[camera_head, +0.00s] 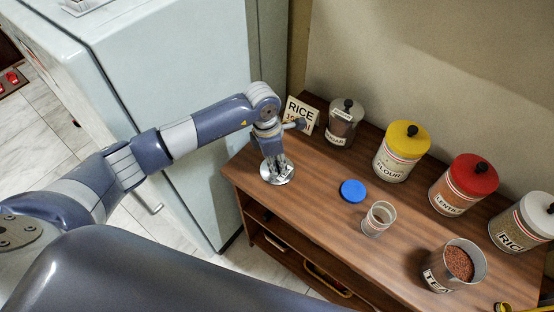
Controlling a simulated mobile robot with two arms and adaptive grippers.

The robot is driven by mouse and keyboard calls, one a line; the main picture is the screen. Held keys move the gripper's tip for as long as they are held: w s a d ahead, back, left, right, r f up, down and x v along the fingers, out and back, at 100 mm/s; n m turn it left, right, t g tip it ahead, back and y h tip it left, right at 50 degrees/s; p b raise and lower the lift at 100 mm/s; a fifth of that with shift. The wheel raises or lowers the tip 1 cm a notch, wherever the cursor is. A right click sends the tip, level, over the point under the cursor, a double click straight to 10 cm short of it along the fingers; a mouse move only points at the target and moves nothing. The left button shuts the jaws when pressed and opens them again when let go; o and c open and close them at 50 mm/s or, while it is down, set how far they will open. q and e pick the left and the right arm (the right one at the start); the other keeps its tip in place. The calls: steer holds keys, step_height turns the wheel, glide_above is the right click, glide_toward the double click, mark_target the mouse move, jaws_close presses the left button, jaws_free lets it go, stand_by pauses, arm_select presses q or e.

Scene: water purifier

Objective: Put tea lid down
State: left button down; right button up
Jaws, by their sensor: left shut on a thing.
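The tea lid (279,176) is a round silvery disc near the left end of the wooden cabinet top. My left gripper (275,163) points down and is shut on it from above. I cannot tell whether the lid touches the wood or hangs just above it. The open tea canister (438,279), filled with brown grains, stands upright at the front right of the cabinet top. My right gripper is not in view.
A blue lid (352,190) and a small open jar (377,219) stand mid-top. Sugar (343,122), flour (401,151), lentil (463,184) and rice (524,222) canisters line the back. A rice sign (301,114) stands behind the gripper. A fridge (180,70) stands left of the cabinet (320,210).

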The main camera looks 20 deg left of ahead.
arm_select(q)
steer(key=shift+f, duration=0.1)
steer(key=c, duration=1.5)
jaws_free()
steer(key=shift+r, duration=0.25)
steer(key=r+p, duration=0.2)
steer(key=r, duration=0.2)
steer(key=a+r+p, duration=0.1)
steer(key=r+p, duration=0.4)
steer(key=r, duration=0.2)
steer(key=shift+s+a+r, duration=0.35)
